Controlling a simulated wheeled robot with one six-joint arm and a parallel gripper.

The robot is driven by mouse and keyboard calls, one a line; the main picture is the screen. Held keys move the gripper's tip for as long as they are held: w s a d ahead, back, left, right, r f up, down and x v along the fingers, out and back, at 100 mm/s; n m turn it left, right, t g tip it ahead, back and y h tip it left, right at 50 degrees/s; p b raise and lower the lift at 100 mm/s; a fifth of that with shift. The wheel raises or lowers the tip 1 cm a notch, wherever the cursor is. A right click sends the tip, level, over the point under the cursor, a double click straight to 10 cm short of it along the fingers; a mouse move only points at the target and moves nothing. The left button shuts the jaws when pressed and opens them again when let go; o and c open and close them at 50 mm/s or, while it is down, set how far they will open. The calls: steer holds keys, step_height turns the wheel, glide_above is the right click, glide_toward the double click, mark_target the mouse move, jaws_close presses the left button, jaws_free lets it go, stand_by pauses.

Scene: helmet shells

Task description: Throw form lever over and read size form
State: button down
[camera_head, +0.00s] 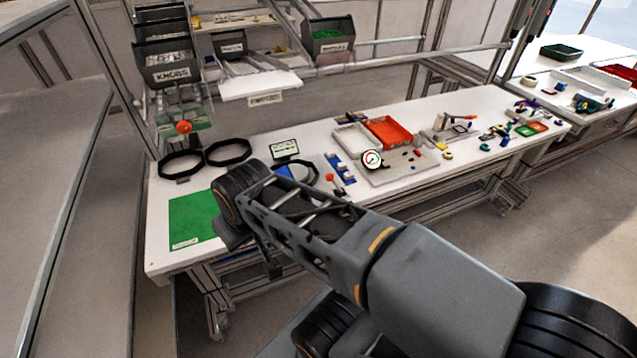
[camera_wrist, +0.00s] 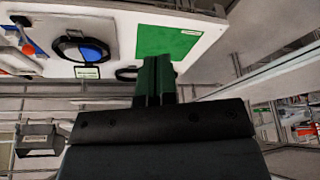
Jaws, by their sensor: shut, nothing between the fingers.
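The size form is a dark ring with a blue and white inside (camera_head: 299,171), on the workbench, partly hidden by my arm in the head view. It also shows in the wrist view (camera_wrist: 92,54). A small display (camera_head: 285,148) stands behind it; its text is too small to read. A lever with an orange-red ball (camera_head: 329,178) stands just right of the form. Its throw position is hard to tell. My gripper (camera_wrist: 158,60) is shut and empty, apart from the form and lever. In the head view my arm hides most of the bench front.
Two black rings (camera_head: 228,152) lie at the back left, below an orange knob (camera_head: 183,127). A green mat (camera_head: 193,220) lies at the left end. A dial gauge (camera_head: 372,160), a blue rack (camera_head: 340,168) and a red tray (camera_head: 388,132) stand right of the form.

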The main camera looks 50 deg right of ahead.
steer(key=w+f+m+t+b, duration=0.7)
steer(key=w+f+b, duration=0.2)
steer(key=w+b, duration=0.3)
steer(key=w+d+f+m+t+h+b, duration=0.1)
steer(key=w+d+f+m+h+b, duration=0.15)
steer(key=d+m+h+b, duration=0.2)
steer(key=w+d+f+m+t+h+b, duration=0.2)
steer(key=d+f+m+h+b, duration=0.1)
steer(key=d+m, duration=0.3)
steer(key=s+d+f+m+g+h+b, duration=0.6)
steer(key=s+d+m+g+h, duration=0.3)
steer(key=m+h, duration=0.3)
steer(key=m+g+b, duration=0.1)
steer(key=m, duration=0.1)
steer(key=shift+d+f+m+b, duration=0.35)
steer(key=shift+f, duration=0.05)
steer(key=shift+h, duration=0.25)
glide_toward(328, 180)
steer(key=x, duration=0.7)
steer(key=shift+w+d, duration=0.15)
steer(key=shift+d, duration=0.1)
